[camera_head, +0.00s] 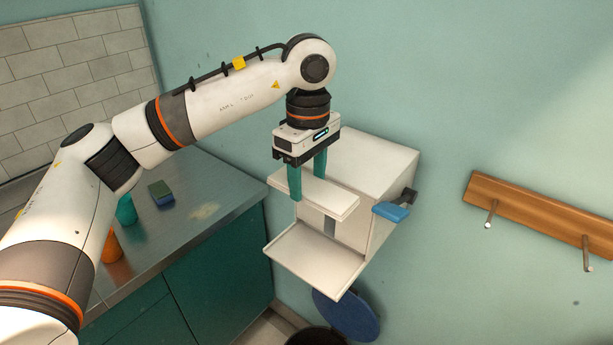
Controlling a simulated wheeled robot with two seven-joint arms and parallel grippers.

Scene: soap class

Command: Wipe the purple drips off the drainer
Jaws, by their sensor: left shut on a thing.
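My left gripper (307,184) is at the white wall-mounted box (385,172), with its two teal fingers pointing down. The fingers are shut on the pale slab (330,197) at the top front of the box, one finger in front of it. The exact contact is hard to see. A green and blue sponge (160,193) lies on the metal counter, away from the gripper. I see no purple drips and cannot tell which thing is the drainer. My right gripper is out of view.
A pale flap (318,262) sticks out below the slab. A blue lever (391,212) juts from the box's right side. A teal cup (126,211) and an orange cup (111,248) stand on the counter (180,228). A wooden peg rail (545,216) is at right.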

